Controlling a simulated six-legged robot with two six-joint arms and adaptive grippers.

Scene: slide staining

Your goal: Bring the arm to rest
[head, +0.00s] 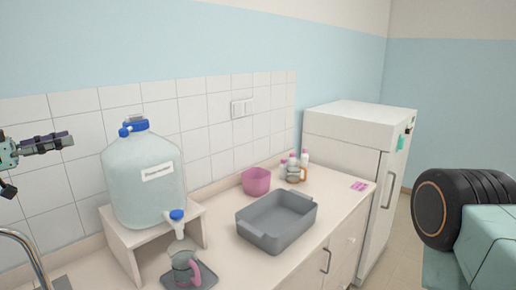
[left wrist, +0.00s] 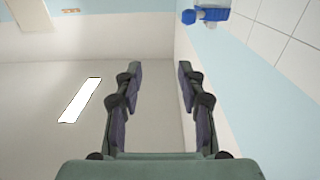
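My left gripper (head: 50,143) is at the far left of the head view, raised in front of the tiled wall and left of the big water bottle. In the left wrist view its two fingers (left wrist: 157,85) stand apart with nothing between them, so it is open and empty. Behind the fingers that view shows plain wall or ceiling. My right gripper is not in view; a dark round joint and teal link of mine fill the right edge of the head view.
A large bottle (head: 145,180) with a blue cap stands on a stand (head: 124,244), a jug (head: 181,270) under its tap. A grey basin (head: 262,240), pink pot (head: 256,181) and several small bottles (head: 304,160) are on the counter (head: 222,266). A white fridge (head: 343,140) stands beyond. A faucet (head: 28,250) is lower left.

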